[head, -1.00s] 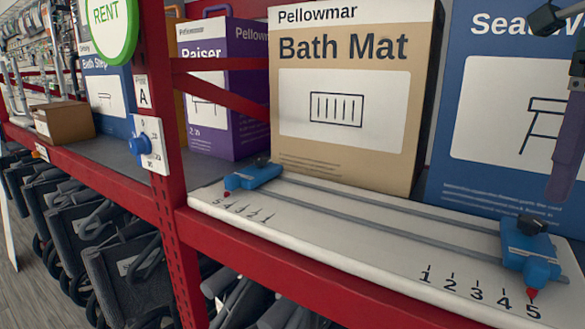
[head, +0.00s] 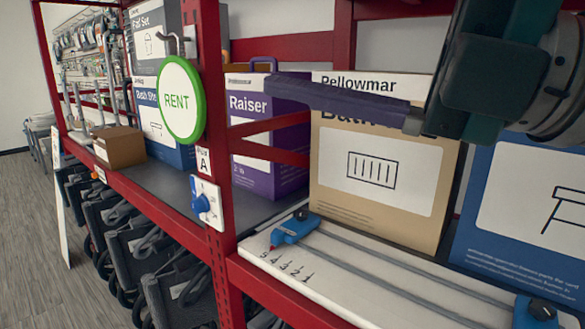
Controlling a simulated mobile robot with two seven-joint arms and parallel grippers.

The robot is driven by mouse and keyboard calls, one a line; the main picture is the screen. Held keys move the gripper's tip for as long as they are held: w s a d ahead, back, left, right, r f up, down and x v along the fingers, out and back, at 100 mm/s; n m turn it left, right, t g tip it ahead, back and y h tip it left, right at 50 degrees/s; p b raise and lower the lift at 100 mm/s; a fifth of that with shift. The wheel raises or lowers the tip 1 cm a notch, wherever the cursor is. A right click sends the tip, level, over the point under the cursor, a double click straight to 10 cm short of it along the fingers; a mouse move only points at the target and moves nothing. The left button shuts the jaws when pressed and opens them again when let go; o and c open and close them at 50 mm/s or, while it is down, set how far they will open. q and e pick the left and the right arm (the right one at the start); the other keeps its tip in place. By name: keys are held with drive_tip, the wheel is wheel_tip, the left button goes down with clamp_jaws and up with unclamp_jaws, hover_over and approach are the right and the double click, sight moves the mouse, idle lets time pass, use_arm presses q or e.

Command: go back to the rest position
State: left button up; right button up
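My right gripper (head: 340,102) comes in from the upper right on a dark teal and grey arm. Its long grey-purple finger reaches left across the top of the beige Bath Mat box (head: 378,175), close to the camera. No object shows in it, and the gap between its fingers cannot be made out. My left gripper is not in view.
A red shelf frame holds a purple Raiser box (head: 262,165), blue boxes and a brown carton (head: 118,148). A white board with rails (head: 375,268) and blue sliders (head: 295,227) lies on the shelf. A blue dial (head: 207,203) and green RENT sign (head: 180,101) are on the post.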

drive_tip(key=w+d+r+m+t+h+p, duration=0.4)
drive_tip(key=d+r+m+t+h+p, duration=0.15)
drive_tip(key=r+m+t, duration=0.65)
drive_tip(key=d+f+m+h+p, duration=0.5)
drive_tip(key=d+m+h, duration=0.3)
drive_tip(key=m+h, duration=0.4)
drive_tip(key=s+d+f+m+g+h+p, duration=0.2)
drive_tip(key=s+d+f+m+g+p, duration=0.3)
drive_tip(key=s+f+m+g, duration=0.15)
use_arm(q)
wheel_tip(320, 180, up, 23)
drive_tip(key=p, duration=0.5)
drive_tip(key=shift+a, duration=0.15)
use_arm(e)
drive_tip(key=s+f+m+g, duration=0.1)
drive_tip(key=s+f+g, duration=0.2)
drive_tip(key=s, duration=0.5)
drive_tip(key=s+a+f+m+g+y, duration=0.1)
drive_tip(key=s+f+g, duration=0.2)
drive_tip(key=s+g, duration=0.2)
drive_tip(key=s, duration=0.3)
drive_tip(key=shift+s+a+f+g, duration=0.15)
drive_tip(key=shift+a+f+g, duration=0.05)
drive_tip(key=shift+f+g, duration=0.15)
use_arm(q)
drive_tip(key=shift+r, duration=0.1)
